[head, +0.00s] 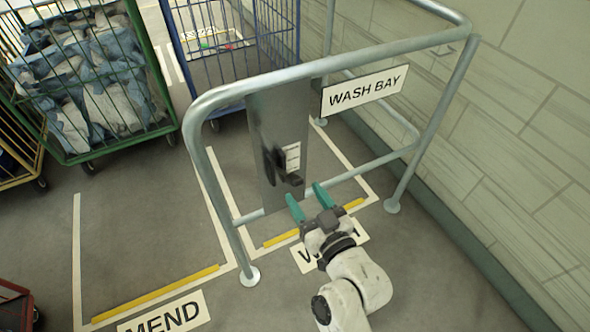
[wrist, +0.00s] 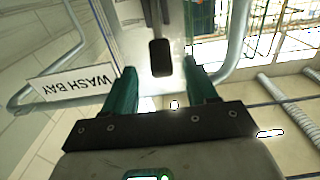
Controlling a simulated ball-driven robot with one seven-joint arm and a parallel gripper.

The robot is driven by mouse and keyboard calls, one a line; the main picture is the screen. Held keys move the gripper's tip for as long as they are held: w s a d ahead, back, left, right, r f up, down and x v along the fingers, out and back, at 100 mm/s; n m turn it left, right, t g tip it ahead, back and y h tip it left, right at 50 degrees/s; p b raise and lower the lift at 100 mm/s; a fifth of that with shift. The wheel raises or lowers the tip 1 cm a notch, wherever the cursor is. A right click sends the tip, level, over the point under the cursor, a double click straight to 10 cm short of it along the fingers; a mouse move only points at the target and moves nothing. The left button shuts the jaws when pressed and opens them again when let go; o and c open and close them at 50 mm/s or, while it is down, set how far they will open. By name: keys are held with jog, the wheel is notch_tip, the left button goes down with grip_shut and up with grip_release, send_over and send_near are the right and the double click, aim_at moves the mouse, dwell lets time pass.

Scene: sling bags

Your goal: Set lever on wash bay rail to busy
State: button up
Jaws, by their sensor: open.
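The wash bay rail (head: 300,69) is a grey tubular frame with a "WASH BAY" sign (head: 364,90). A flat grey panel (head: 268,110) hangs inside it and carries a dark lever (head: 291,180) beside a small white label (head: 292,157). The label's words are too small to read. My gripper (head: 308,195) has teal fingers, open and empty, just in front of and slightly below the lever. In the wrist view the lever's dark end (wrist: 161,58) shows just beyond the gap between the fingers (wrist: 160,75). I cannot tell if they touch it.
A green cage cart (head: 105,155) full of cloth stands at the left, with a blue cart (head: 240,50) behind the rail. A tiled wall (head: 520,130) runs along the right. The floor bay marked "MEND" (head: 165,315) is clear.

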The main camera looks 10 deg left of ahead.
aim_at(291, 175)
jog(key=x, duration=0.7)
jog(key=shift+w+a, duration=0.1)
grip_shut()
dwell(0.4)
